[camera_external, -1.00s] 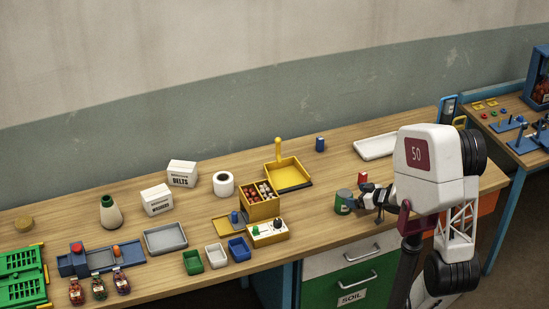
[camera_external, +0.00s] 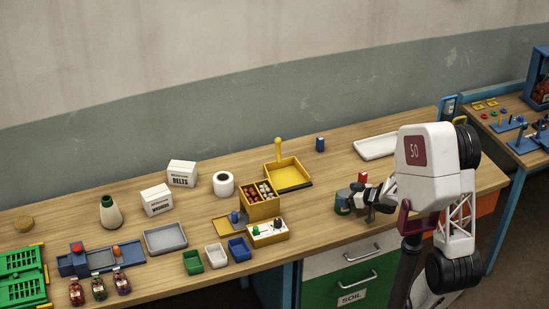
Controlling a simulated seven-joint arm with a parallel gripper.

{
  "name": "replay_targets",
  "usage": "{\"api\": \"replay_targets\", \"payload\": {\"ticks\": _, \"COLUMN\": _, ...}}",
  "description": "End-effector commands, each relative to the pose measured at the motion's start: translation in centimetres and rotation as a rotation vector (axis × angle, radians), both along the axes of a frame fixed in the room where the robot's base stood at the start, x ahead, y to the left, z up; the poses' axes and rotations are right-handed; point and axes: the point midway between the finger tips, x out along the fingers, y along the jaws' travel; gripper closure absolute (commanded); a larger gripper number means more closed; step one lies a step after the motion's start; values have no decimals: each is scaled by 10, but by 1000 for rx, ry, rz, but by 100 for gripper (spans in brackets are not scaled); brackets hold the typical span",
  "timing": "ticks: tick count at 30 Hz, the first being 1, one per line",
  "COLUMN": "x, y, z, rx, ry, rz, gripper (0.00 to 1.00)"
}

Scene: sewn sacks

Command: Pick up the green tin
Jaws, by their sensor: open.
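The green tin (camera_external: 342,204) stands upright on the wooden bench near its front edge, right of the middle. It has a grey lid, and part of it is hidden behind my gripper. My gripper (camera_external: 360,202) is open and low over the bench, at the right side of the tin. Whether the fingers touch the tin or reach around it cannot be told from this view.
A small red tin (camera_external: 362,177) stands just behind my gripper. A blue tin (camera_external: 320,144) and a white tray (camera_external: 377,146) are at the back. A yellow dustpan (camera_external: 288,174) and a yellow box (camera_external: 259,206) stand left of the green tin, with bare bench between.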

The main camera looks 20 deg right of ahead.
Motion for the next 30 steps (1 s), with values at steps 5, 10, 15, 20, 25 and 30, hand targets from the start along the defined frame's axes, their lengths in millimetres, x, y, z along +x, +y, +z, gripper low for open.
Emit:
{"api": "replay_targets", "payload": {"ticks": 5, "x": 12, "y": 7, "z": -6, "rx": 0, "ry": 1, "rz": 1, "gripper": 0}}
{"api": "replay_targets", "payload": {"ticks": 10, "x": 15, "y": 8, "z": -7, "rx": -1, "ry": 1, "rz": 0, "gripper": 0}}
{"api": "replay_targets", "payload": {"ticks": 15, "x": 15, "y": 8, "z": -7, "rx": 0, "ry": 0, "rz": 0, "gripper": 0}}
{"api": "replay_targets", "payload": {"ticks": 20, "x": 14, "y": 8, "z": -7, "rx": 0, "ry": 0, "rz": 0, "gripper": 0}}
{"api": "replay_targets", "payload": {"ticks": 25, "x": 15, "y": 8, "z": -7, "rx": 0, "ry": 0, "rz": 0, "gripper": 3}}
{"api": "replay_targets", "payload": {"ticks": 30, "x": 14, "y": 8, "z": -7, "rx": 0, "ry": 0, "rz": 0, "gripper": 29}}
